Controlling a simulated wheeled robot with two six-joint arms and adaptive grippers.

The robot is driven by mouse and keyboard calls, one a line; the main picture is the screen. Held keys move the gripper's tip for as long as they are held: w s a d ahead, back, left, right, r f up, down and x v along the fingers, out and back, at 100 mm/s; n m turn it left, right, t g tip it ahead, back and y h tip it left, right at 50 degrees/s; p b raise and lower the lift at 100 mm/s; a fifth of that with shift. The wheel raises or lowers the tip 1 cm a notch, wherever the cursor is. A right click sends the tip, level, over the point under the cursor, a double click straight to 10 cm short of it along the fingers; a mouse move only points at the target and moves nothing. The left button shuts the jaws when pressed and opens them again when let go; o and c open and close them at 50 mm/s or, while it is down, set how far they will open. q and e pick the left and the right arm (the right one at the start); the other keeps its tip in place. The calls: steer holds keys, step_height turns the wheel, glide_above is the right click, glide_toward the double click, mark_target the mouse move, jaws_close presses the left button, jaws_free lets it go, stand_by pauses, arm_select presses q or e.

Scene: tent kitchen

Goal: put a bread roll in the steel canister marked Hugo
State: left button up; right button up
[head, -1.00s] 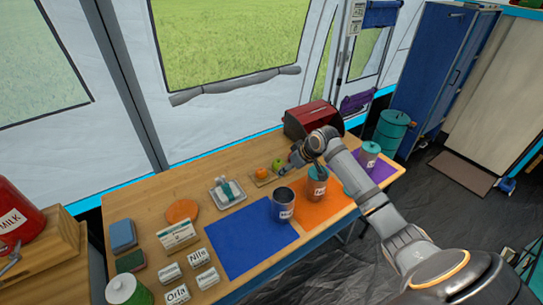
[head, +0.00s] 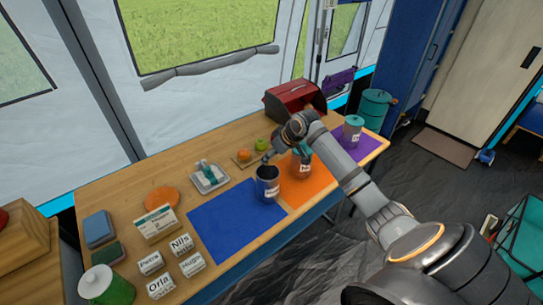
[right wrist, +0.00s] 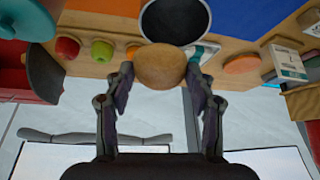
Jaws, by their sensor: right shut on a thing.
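My right gripper (right wrist: 160,80) is shut on a round tan bread roll (right wrist: 160,66), held between its two fingers. In the head view, my right gripper (head: 267,157) is at the rim of an open steel canister (head: 267,188). This canister stands at the right edge of the blue mat; its label is too small to read. The right wrist view shows its dark round mouth (right wrist: 175,20) directly beyond the roll. Whether the roll overlaps the opening in height I cannot tell. My left gripper is not in view.
Teal-lidded canisters stand on the orange mat (head: 300,164) and purple mat (head: 353,131). Behind are a green apple (head: 261,143), a tray (head: 210,179) and a red bread bin (head: 295,98). Name blocks, including Hugo (head: 192,264), lie front left. The blue mat (head: 235,220) is mostly clear.

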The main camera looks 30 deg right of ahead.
steer(key=o, duration=0.9)
steer(key=shift+v, duration=6.05)
steer(key=shift+w, duration=0.1)
